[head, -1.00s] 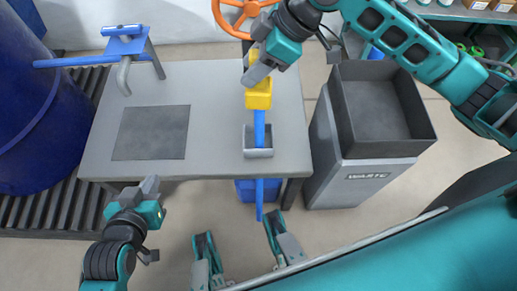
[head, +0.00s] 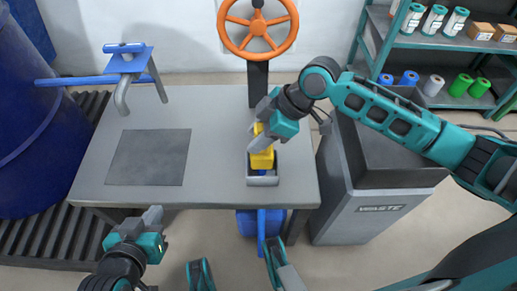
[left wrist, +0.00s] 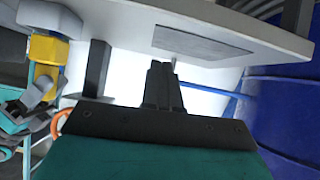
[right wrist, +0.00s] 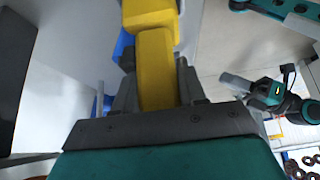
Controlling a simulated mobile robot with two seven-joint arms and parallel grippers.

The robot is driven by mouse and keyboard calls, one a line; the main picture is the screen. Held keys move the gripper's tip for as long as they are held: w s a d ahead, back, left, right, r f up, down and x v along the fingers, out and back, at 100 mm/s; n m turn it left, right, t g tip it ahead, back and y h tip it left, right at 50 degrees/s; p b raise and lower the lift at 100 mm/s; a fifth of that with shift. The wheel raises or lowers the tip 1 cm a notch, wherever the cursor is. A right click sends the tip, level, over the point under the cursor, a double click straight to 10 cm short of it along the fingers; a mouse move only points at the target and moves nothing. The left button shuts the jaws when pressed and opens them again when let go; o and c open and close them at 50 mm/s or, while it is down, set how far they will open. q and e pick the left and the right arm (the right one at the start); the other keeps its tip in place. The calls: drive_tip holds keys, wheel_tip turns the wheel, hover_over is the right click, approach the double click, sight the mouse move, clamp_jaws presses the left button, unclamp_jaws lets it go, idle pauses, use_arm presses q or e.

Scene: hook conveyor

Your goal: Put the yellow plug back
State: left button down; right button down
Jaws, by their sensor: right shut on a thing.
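The yellow plug (head: 263,158) is upright at the right part of the grey table, its lower end at the small grey holder (head: 263,181). My right gripper (head: 258,135) is shut on its upper part. In the right wrist view the plug (right wrist: 156,65) runs between the fingers, with a wider yellow part and some blue beyond. I cannot tell how deep the plug sits in the holder. My left gripper (head: 152,216) is shut and empty in front of the table; its fingers (left wrist: 163,82) are together in the left wrist view.
A dark square mat (head: 150,157) lies on the table, and a blue stand with a hook (head: 127,65) is behind it. An orange handwheel (head: 257,28) stands at the back. A grey waste bin (head: 370,210) is to the right, a blue barrel (head: 35,130) to the left.

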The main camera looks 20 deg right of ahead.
wheel_tip(320, 180, down, 5)
drive_tip(key=shift+r+b, duration=0.1)
drive_tip(key=shift+b, duration=0.75)
use_arm(q)
drive_tip(key=shift+w+d+f, duration=0.2)
drive_tip(key=shift+d+f, duration=0.1)
use_arm(e)
drive_tip(key=shift+f, duration=0.25)
drive_tip(key=c, duration=0.6)
unclamp_jaws()
drive_tip(key=shift+c, duration=0.2)
use_arm(q)
drive_tip(key=shift+a, duration=0.15)
